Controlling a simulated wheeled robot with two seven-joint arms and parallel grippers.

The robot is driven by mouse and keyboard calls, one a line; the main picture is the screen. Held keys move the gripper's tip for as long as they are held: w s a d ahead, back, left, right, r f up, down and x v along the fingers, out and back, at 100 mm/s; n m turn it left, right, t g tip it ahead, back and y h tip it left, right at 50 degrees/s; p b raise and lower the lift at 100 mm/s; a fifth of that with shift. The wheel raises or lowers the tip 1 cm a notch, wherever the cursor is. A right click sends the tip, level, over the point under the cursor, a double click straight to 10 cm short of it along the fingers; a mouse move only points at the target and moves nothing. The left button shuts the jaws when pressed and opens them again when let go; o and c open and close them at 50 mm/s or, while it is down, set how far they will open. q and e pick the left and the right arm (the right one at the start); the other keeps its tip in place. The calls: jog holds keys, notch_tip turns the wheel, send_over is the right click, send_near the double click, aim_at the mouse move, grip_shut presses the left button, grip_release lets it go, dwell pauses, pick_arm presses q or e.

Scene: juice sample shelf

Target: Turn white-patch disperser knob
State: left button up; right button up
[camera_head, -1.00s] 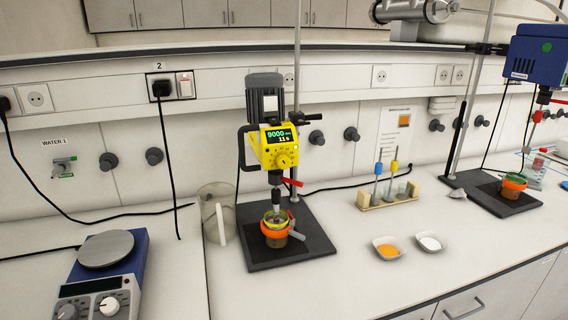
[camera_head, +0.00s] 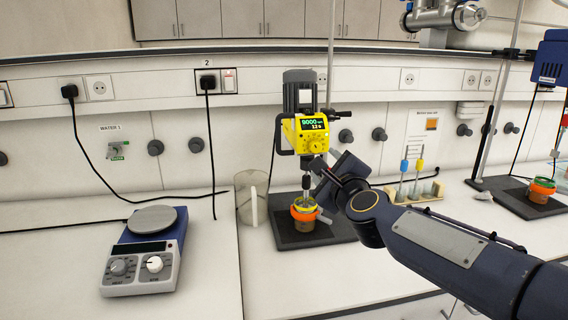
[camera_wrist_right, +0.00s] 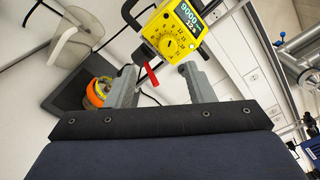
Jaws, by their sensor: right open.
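The yellow disperser (camera_head: 310,130) stands on its stand, with a grey motor on top and a lit display (camera_head: 313,124) reading 9000. Its yellow dial knob (camera_head: 314,145) is on the front and also shows in the right wrist view (camera_wrist_right: 170,42). The shaft reaches into an orange-ringed cup (camera_head: 304,209). My right gripper (camera_wrist_right: 160,84) is open and empty, its two fingers apart below the knob in the wrist view and not touching it. In the head view it is partly hidden by its own wrist. My left gripper is out of view.
A red lever (camera_wrist_right: 151,74) shows between the fingers. A hotplate (camera_head: 146,257) is at left. A tool rack (camera_head: 414,194) and a blue device (camera_head: 552,60) are at right. The bench front is clear.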

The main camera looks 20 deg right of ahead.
aim_at(317, 149)
jog(key=w+d, duration=0.1)
jog(key=w, duration=0.2)
jog(key=w+m, duration=0.1)
jog(key=w, duration=0.1)
jog(key=w+d+m+h, duration=0.1)
jog(key=w, duration=0.2)
jog(key=shift+w+d+r+p, duration=0.2)
jog(key=shift+w+d+p, duration=0.1)
jog(key=shift+p, duration=0.1)
jog(key=c, duration=1)
